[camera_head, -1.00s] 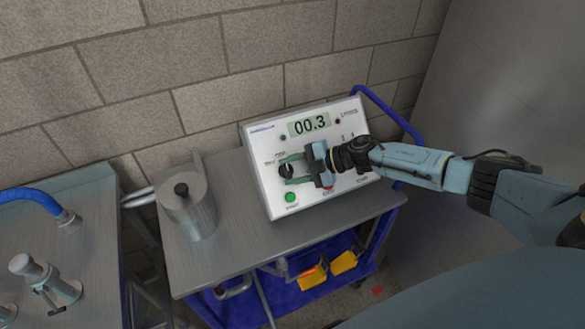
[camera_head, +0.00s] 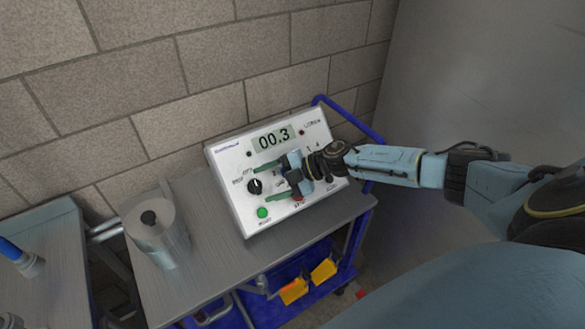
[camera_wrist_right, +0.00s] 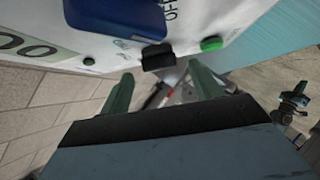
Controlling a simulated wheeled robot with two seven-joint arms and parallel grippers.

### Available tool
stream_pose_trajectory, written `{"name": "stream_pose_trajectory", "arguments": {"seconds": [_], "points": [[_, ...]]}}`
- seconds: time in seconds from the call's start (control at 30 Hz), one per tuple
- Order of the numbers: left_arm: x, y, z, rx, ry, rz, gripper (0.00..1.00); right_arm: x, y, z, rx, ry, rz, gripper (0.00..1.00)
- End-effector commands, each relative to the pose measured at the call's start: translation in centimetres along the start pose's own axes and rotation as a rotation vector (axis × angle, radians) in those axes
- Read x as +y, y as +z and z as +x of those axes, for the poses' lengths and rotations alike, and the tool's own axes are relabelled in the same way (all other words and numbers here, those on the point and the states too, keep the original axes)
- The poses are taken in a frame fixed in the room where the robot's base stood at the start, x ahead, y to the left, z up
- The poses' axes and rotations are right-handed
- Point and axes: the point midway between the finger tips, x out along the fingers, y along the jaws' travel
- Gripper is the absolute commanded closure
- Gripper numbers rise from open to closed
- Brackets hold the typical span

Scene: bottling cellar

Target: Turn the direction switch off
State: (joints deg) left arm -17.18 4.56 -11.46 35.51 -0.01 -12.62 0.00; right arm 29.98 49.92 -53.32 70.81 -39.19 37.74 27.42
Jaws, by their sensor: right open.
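The direction switch (camera_head: 255,186) is a black knob on the sloped white control box (camera_head: 228,160), left of my right gripper. My right gripper (camera_head: 253,184) is open, its two green fingers apart above and below the knob. In the right wrist view, the black knob (camera_wrist_right: 158,57) shows beyond and between the fingertips (camera_wrist_right: 158,72), with no visible contact. An OFF label is printed near it. I cannot read clearly which mark the knob points to. My left gripper is not in view.
A green button (camera_head: 262,212) sits just below the knob. The display (camera_head: 273,138) reads 00.3. The box stands on a metal-topped cart (camera_head: 205,255) against a block wall. A metal canister (camera_head: 158,240) stands at the left, and yellow items (camera_head: 323,270) lie on the lower shelf.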

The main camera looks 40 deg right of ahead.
Motion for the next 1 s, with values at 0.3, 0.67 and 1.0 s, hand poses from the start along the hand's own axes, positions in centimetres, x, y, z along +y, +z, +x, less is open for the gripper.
{"name": "stream_pose_trajectory", "arguments": {"seconds": [0.3, 0.67, 1.0], "points": [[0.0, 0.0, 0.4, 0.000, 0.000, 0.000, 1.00, -0.2, 0.1, -7.3, -0.002, -0.003, 0.000, 0.36], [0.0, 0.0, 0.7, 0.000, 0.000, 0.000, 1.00, 0.0, 0.0, -10.8, 0.000, 0.000, 0.000, 0.36], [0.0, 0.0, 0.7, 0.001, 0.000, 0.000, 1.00, 0.0, 0.0, -10.9, 0.001, 0.000, 0.000, 0.36]]}}
